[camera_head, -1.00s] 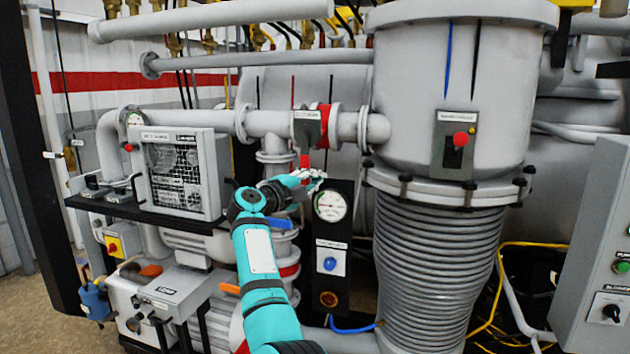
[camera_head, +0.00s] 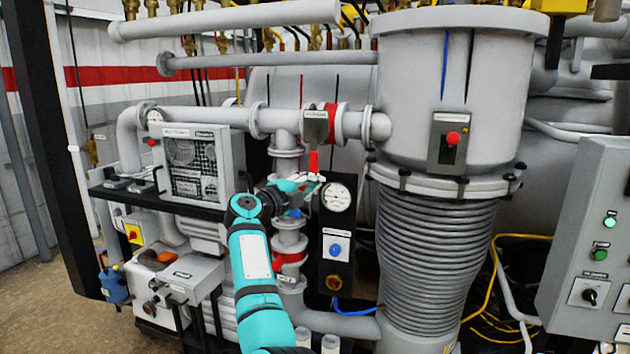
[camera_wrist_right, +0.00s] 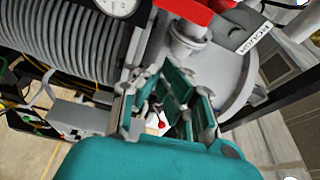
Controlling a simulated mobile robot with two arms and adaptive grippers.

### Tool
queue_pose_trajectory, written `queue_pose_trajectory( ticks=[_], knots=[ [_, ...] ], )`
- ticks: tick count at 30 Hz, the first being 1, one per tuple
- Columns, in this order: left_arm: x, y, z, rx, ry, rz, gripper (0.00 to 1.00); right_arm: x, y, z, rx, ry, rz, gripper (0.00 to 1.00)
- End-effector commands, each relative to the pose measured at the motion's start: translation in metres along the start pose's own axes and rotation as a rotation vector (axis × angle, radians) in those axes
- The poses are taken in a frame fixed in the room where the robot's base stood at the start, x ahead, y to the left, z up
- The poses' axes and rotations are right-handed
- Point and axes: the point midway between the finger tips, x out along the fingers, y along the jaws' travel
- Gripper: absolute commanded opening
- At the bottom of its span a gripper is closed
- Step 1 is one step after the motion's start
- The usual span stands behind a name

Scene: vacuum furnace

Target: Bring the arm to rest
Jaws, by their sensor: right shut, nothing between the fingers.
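My right arm, teal and dark grey, reaches up from the bottom of the head view. Its right gripper (camera_head: 312,181) is small there and sits in front of the pipework, beside a red valve handle (camera_head: 313,161) and left of a round gauge (camera_head: 336,197). In the right wrist view the gripper (camera_wrist_right: 168,117) shows with its fingers close together and nothing held. The red handle also shows above the fingers in the wrist view (camera_wrist_right: 180,14); whether the gripper touches it I cannot tell. My left gripper is not in view.
A wide grey vessel (camera_head: 450,95) on ribbed bellows (camera_head: 430,250) stands right of the gripper. A grey control box (camera_head: 590,240) is at the far right. A meter box (camera_head: 200,165) stands on a black shelf at left. Pipes crowd behind; yellow cables (camera_head: 480,320) lie low.

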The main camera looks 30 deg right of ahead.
Motion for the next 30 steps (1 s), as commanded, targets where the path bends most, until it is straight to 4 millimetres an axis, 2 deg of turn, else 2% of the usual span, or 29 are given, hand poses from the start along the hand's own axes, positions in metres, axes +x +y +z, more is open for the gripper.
queue_pose_trajectory(
  ticks=[4, 12, 20, 22, 23, 26, 29, 30],
  knots=[
    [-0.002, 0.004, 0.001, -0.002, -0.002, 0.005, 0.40, -0.001, 0.000, 0.000, 0.000, 0.002, 0.001, 0.00],
    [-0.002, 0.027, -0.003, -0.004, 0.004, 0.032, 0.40, -0.002, 0.000, 0.000, 0.000, 0.002, 0.000, 0.00],
    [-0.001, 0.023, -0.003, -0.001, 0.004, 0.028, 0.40, -0.002, 0.001, 0.000, -0.002, 0.002, -0.001, 0.00],
    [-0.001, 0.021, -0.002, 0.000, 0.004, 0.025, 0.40, -0.002, 0.008, 0.003, -0.023, -0.005, -0.016, 0.00],
    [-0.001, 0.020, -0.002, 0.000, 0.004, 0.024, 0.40, -0.003, 0.014, 0.006, -0.044, -0.012, -0.032, 0.00],
    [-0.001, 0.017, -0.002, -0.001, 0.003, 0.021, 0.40, -0.009, 0.052, 0.023, -0.169, -0.071, -0.131, 0.00],
    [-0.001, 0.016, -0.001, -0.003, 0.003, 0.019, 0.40, -0.027, 0.110, 0.049, -0.345, -0.185, -0.258, 0.00],
    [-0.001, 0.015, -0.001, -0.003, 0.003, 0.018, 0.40, -0.036, 0.137, 0.058, -0.418, -0.240, -0.306, 0.00]
  ],
)
